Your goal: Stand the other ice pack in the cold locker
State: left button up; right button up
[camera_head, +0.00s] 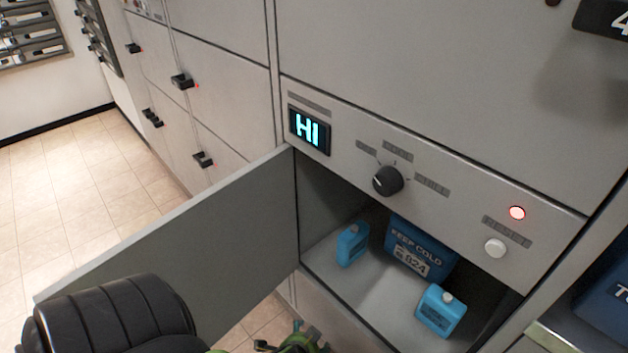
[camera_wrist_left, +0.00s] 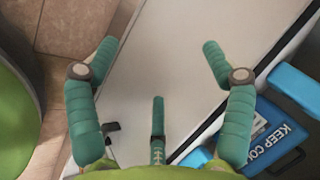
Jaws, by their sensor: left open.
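The cold locker (camera_head: 330,215) is open, under a panel with a lit "HI" display. Inside, a blue "KEEP COLD" box (camera_head: 420,246) stands toward the back; it also shows in the wrist view (camera_wrist_left: 284,136). One blue ice pack (camera_head: 351,246) stands upright to the box's left. My left gripper (camera_head: 295,345) is at the bottom edge, outside the locker, mostly cut off. In the wrist view its green fingers (camera_wrist_left: 160,60) are spread and empty. My right gripper is not in view.
The locker door (camera_head: 190,250) is swung wide open to the left. A dark blue item (camera_head: 608,300) sits at the right edge. Tiled floor lies left.

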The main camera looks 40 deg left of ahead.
pick_arm(q)
jog(key=s+d+f+n+g+h, duration=0.3)
jog(key=s+d+f, duration=0.1)
jog(key=s+d, duration=0.3)
jog(key=shift+s+d+n+g, duration=0.3)
jog(key=shift+d+g, duration=0.1)
jog(key=shift+d, duration=0.8)
jog(key=shift+r, duration=0.1)
